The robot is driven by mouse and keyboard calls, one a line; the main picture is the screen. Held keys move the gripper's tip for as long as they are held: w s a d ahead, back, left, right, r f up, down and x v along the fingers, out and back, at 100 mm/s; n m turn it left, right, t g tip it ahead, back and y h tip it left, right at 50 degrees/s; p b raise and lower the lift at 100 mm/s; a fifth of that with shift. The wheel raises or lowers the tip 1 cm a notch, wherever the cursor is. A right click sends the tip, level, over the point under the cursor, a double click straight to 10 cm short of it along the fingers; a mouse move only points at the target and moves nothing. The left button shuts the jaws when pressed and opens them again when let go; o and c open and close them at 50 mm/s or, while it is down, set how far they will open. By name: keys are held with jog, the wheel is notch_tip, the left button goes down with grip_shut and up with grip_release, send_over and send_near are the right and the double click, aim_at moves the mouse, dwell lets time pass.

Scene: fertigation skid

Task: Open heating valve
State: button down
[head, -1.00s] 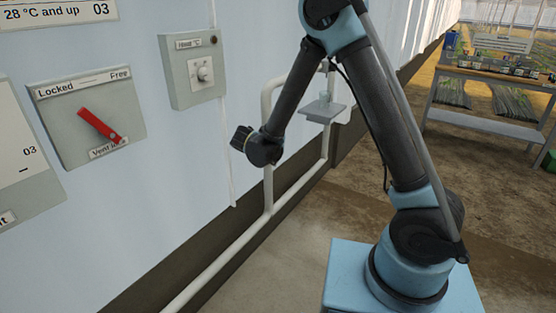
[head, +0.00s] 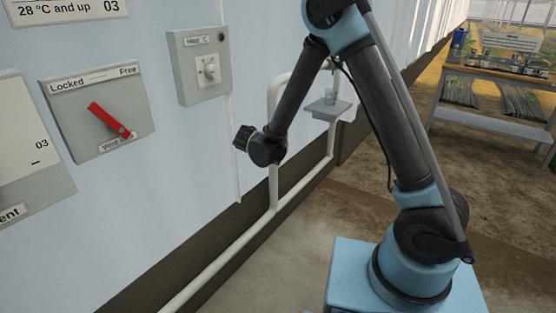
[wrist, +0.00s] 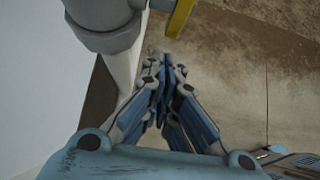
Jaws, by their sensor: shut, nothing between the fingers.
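In the wrist view a thick grey valve body (wrist: 105,22) sits on a pale pipe (wrist: 127,72) at the top left. A yellow lever (wrist: 180,18) shows beside it at the top edge, partly cut off by the frame. I take this to be the heating valve. My gripper (wrist: 166,62) is shut and empty, its blue-grey fingers together just below the lever in the picture. I cannot tell whether they touch it. In the head view my gripper's fingers cannot be made out, and neither can the yellow lever.
On the wall are a box with a white dial (head: 208,70) and a Locked/Free panel with a red lever (head: 109,120). White pipes (head: 274,185) run along the wall, near a small shelf (head: 328,109). A table (head: 490,85) stands at the far right. Open floor lies between.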

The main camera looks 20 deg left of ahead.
jog(key=s+a, duration=0.4)
jog(key=s, duration=0.7)
jog(key=shift+s+f, duration=0.2)
jog(key=w+d+r+m+g, duration=0.15)
jog(key=d+r+m, duration=0.3)
jog(key=d, duration=0.55)
jog(key=w+d+r+m+g, duration=0.1)
jog(key=w+d+r+m, duration=0.3)
jog(key=d, duration=0.6)
jog(key=w+d+r+m+g, duration=0.2)
jog(key=d+r+m, duration=0.3)
jog(key=d, duration=0.5)
jog(key=s+d+r+m+g+y, duration=0.1)
jog(key=s+d+m, duration=0.5)
jog(key=d, duration=0.3)
jog(key=s+d+m+g+y, duration=0.1)
jog(key=s+d+m, duration=0.55)
jog(key=d, duration=0.35)
jog(key=s+d+f+m+y, duration=0.1)
jog(key=s+d+f+m, duration=0.1)
jog(key=s+m, duration=0.4)
jog(key=shift+s+d+f, duration=0.25)
jog(key=shift+s+f, duration=0.35)
jog(key=shift+f, duration=0.1)
